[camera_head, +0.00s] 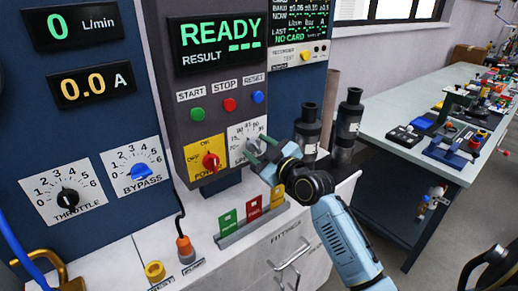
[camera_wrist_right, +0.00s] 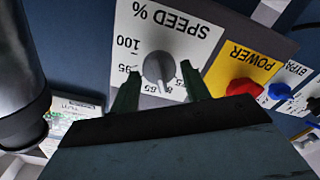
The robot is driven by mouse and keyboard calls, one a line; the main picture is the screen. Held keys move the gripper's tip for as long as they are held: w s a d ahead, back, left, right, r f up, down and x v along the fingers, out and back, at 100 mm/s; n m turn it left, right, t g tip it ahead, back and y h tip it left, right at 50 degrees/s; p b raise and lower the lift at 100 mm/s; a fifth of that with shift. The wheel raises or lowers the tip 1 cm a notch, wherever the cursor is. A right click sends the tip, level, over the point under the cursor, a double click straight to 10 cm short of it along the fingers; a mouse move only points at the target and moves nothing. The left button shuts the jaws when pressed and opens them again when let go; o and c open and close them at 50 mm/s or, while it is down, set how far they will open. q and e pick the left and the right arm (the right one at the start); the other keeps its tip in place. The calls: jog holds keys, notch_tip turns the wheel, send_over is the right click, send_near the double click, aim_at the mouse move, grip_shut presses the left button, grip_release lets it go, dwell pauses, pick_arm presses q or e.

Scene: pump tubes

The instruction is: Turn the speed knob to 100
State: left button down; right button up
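The speed knob (camera_wrist_right: 159,68) is a round grey knob on a white dial plate marked SPEED %, which appears upside down in the right wrist view. The 100 mark shows at the upper left of the knob there, with 95 below it. My right gripper (camera_head: 254,148) is at the dial plate (camera_head: 240,131) in the head view and partly hides the knob. Its two fingers are apart, one on each side of the knob in the wrist view; I cannot tell whether they touch it. My left gripper is not in view.
The red power knob (camera_head: 211,161) on its yellow plate is close left of the dial. Start, stop and reset buttons (camera_head: 230,104) are above. Dark cylinders (camera_head: 308,130) stand to the right. Colored cards (camera_head: 254,208) stand in a holder below.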

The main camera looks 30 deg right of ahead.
jog(key=c, duration=0.7)
jog(key=shift+o, duration=0.2)
